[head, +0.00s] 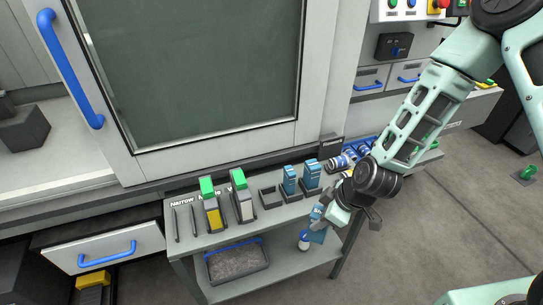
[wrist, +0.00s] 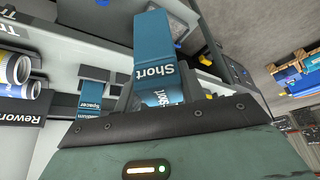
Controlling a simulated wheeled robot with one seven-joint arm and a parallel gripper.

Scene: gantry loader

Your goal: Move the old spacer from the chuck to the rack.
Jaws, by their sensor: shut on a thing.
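My gripper (head: 324,212) is shut on a blue spacer (head: 317,236), off the front right of the grey table. In the wrist view this spacer (wrist: 154,48) reads "Short". The rack shows as dark holders on the table top: an empty-looking holder (head: 268,196) at left, then two holders with blue spacers (head: 289,181) (head: 312,174) upright in them. In the wrist view one standing spacer (wrist: 90,101) reads "Medium Spacer"; another labelled spacer (wrist: 162,98) is partly hidden behind the held one. The chuck is not in view.
Left of the rack stand two green-topped blocks (head: 212,212) (head: 242,200) and thin dark pieces (head: 178,222). Blue-and-white cans (head: 342,160) lie at right. A grey bin (head: 237,262) is on the lower shelf. The windowed machine door (head: 200,70) is behind.

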